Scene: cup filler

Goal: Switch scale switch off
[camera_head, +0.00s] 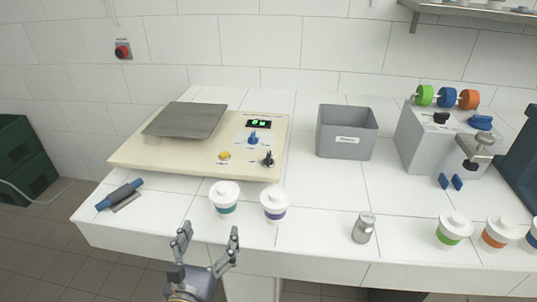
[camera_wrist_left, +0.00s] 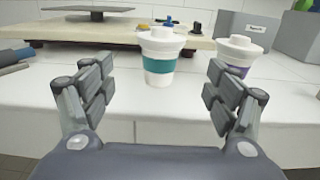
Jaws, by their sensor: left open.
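The scale (camera_head: 200,140) is a cream box with a grey weighing plate (camera_head: 186,119) on its left. Its panel has a lit green display (camera_head: 258,123), a blue knob (camera_head: 253,138), a yellow button (camera_head: 224,156) and a black switch (camera_head: 268,159). I cannot read which of these is labelled as the switch. My left gripper (camera_head: 208,243) is open and empty, low in front of the table's front edge. In the left wrist view a teal-banded cup (camera_wrist_left: 160,62) stands beyond and between the open fingers (camera_wrist_left: 156,92). The right gripper is not in view.
The teal-banded cup (camera_head: 224,198) and a purple-banded cup (camera_head: 274,204) stand between my left gripper and the scale. A scraper (camera_head: 121,195) lies left. A grey bin (camera_head: 346,133), small metal can (camera_head: 363,227) and filling machine (camera_head: 430,142) stand right. More cups line the right front.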

